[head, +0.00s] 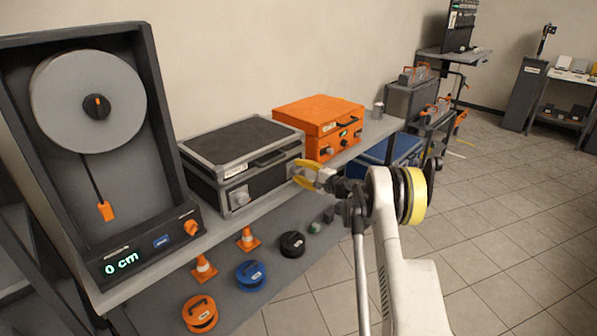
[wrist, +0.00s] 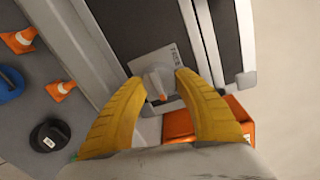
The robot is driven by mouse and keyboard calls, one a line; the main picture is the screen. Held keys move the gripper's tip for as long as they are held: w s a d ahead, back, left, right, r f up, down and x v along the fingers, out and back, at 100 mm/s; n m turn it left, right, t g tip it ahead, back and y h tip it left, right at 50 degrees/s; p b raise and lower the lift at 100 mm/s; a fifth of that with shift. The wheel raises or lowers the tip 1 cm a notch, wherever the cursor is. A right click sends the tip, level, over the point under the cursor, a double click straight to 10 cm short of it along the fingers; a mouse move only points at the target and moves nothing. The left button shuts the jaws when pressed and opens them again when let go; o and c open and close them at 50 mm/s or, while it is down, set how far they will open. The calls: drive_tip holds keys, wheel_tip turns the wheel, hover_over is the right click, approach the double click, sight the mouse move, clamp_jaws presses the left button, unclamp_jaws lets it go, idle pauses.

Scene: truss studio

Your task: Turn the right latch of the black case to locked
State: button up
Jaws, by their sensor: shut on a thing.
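The black case (head: 240,133) with grey edges stands on a shelf, its lid down and a handle on its front. Its left latch (head: 238,197) is a grey knob on a plate, uncovered. The right latch (head: 296,168) is mostly hidden behind the yellow fingers in the head view. In the wrist view the right latch (wrist: 156,82) is a grey knob with an orange tip on a light plate with small lettering. My gripper (head: 303,172) is at the case's front right corner, its fingers on both sides of this knob, shut on it. I cannot read the latch's setting.
An orange case (head: 318,110) stands close to the right of the black case. A dial gauge (head: 125,262) reading 0 cm stands at the left. Cones and reels (head: 251,274) lie on the lower shelf. The tiled floor at right is clear.

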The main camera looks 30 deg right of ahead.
drive_tip(key=shift+r, duration=0.1)
drive_tip(key=o, duration=1.2)
drive_tip(key=v, duration=1.2)
